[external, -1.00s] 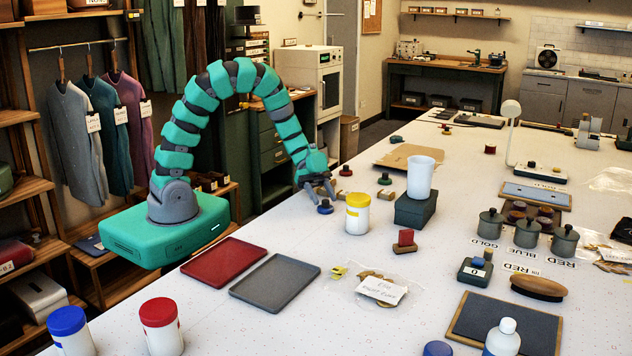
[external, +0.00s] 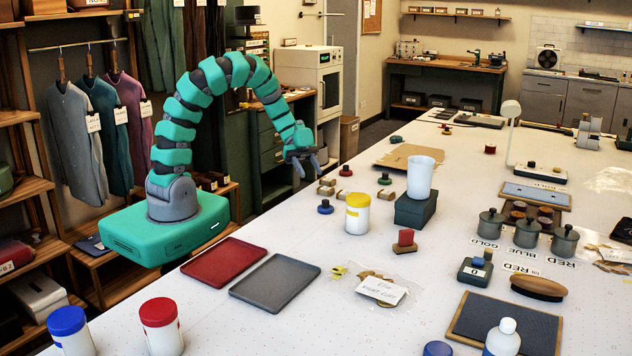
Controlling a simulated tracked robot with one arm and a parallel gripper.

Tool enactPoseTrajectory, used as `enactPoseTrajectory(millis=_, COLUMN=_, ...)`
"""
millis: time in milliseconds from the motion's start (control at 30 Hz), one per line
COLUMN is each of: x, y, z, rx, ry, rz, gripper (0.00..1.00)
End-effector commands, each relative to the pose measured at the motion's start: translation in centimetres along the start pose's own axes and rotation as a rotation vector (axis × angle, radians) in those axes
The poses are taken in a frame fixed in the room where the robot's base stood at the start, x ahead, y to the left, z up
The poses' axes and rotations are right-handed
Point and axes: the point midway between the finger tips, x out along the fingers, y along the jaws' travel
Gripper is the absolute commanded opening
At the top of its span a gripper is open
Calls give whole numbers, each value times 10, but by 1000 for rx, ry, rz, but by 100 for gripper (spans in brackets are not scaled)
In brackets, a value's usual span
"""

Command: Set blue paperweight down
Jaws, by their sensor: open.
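The blue paperweight (external: 325,207), a small round piece with a dark knob on top, stands upright on the white table toward its left edge. My gripper (external: 309,173) is open and empty. It is in the air above and slightly left of the paperweight in the picture, clear of it.
Small tan blocks (external: 326,190) and a red knobbed piece (external: 345,171) are close behind the paperweight. A dark box (external: 415,209) bears a white cup (external: 421,176). A grey tray (external: 275,283) and a red tray (external: 223,262) lie nearer the camera.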

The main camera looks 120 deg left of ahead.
Motion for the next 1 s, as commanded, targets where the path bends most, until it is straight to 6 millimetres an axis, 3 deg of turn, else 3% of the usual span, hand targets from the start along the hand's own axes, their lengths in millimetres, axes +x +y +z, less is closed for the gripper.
enactPoseTrajectory(millis=367, x=-4, y=-1, z=0, rx=3, ry=-2, rz=-2, gripper=44)
enactPoseTrajectory(millis=467, x=1, y=-12, z=-9, rx=46, ry=-23, rz=-27, gripper=44)
enactPoseTrajectory(millis=567, x=13, y=-41, z=-33, rx=151, ry=-63, rz=-97, gripper=44)
enactPoseTrajectory(millis=667, x=27, y=-81, z=-80, rx=299, ry=-106, rz=-214, gripper=44)
enactPoseTrajectory(millis=800, x=42, y=-127, z=-170, rx=487, ry=-128, rz=-409, gripper=44)
enactPoseTrajectory(millis=900, x=46, y=-144, z=-241, rx=581, ry=-117, rz=-554, gripper=44)
enactPoseTrajectory(millis=1000, x=46, y=-150, z=-311, rx=636, ry=-86, rz=-694, gripper=44)
